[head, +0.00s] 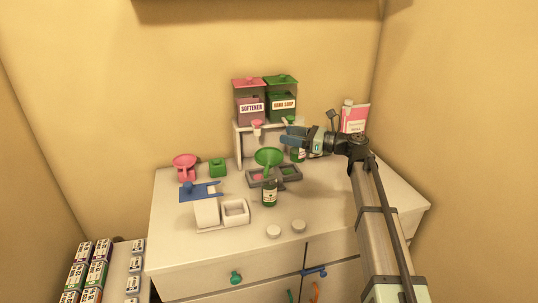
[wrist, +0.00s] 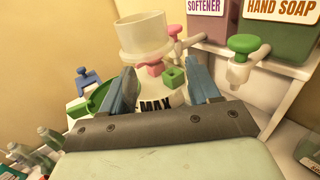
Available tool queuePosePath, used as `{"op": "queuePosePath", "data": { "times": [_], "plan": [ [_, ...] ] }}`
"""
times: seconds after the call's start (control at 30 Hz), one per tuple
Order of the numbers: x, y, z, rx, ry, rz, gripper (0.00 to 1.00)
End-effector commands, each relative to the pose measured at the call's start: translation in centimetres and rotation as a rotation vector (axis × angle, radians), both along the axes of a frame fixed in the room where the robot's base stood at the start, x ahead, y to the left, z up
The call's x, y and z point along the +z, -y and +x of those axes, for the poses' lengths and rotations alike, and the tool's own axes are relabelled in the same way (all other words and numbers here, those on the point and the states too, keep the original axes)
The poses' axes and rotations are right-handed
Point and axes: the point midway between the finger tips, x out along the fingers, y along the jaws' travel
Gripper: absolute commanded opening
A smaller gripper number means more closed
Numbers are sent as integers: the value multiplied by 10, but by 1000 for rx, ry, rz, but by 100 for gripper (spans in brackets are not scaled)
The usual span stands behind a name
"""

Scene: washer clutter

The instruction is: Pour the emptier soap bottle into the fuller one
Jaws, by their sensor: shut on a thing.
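My gripper (head: 293,135) is raised over the table, its blue fingers pointing left. A green soap bottle (head: 270,192) with a pale label stands upright on the table. A green funnel (head: 268,156) sits at its top; its green rim (wrist: 102,95) shows by the left finger. Another green, labelled bottle (head: 298,156) shows below my gripper. I cannot tell how full either is.
Softener (head: 250,103) and hand soap (head: 282,103) dispensers stand on a white rack at the back. The front right tabletop is clear.

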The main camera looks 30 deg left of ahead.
Motion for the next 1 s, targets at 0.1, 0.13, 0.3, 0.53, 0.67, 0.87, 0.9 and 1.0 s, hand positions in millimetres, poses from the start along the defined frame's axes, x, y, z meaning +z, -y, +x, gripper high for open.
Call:
{"op": "queuePosePath", "data": {
  "times": [0.1,0.13,0.3,0.53,0.67,0.87,0.9,1.0],
  "plan": [
    [3,-2,1,26,2,1,28],
    [3,-2,1,29,2,1,28],
    [3,-1,0,33,2,1,28],
    [4,-2,-1,32,13,-5,28],
    [4,-2,-2,32,43,-24,28],
    [4,-4,-4,32,119,-70,28],
    [5,-4,-5,32,137,-81,28],
    [7,-5,-7,32,181,-106,28]
  ]
}}
